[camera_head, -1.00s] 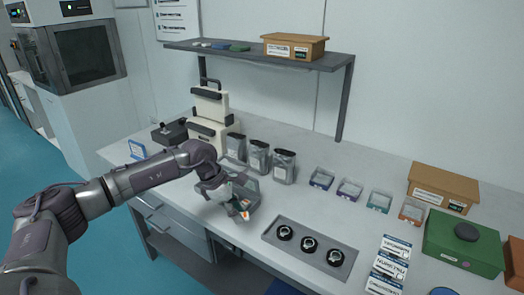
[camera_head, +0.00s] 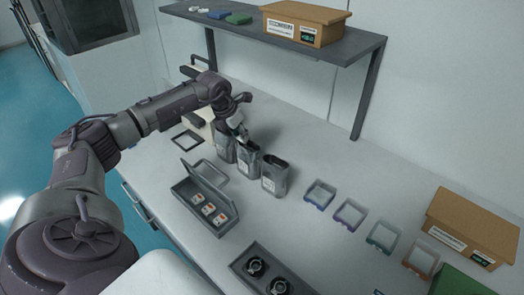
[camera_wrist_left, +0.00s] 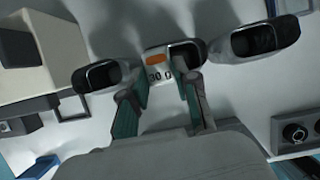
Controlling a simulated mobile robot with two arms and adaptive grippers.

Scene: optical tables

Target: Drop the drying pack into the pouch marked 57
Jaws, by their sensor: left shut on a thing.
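Three grey pouches stand open in a row: the left one (camera_head: 224,150), the middle one (camera_head: 247,164) and the right one (camera_head: 274,178). I cannot read a 57 on any of them. My left gripper (camera_head: 238,128) is above the left and middle pouches. In the left wrist view it (camera_wrist_left: 158,88) is shut on a small white drying pack (camera_wrist_left: 158,68) with an orange mark. The pack overlaps the left part of the middle pouch's mouth (camera_wrist_left: 184,55) in that view. The left pouch's mouth (camera_wrist_left: 103,75) and the right one's (camera_wrist_left: 254,40) are clear.
An open grey box (camera_head: 190,190) holds several white packs in front of the pouches. Small trays (camera_head: 320,194) stand in a row to the right. A shelf (camera_head: 330,52) hangs behind. A cream device (camera_head: 198,122) is behind the arm.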

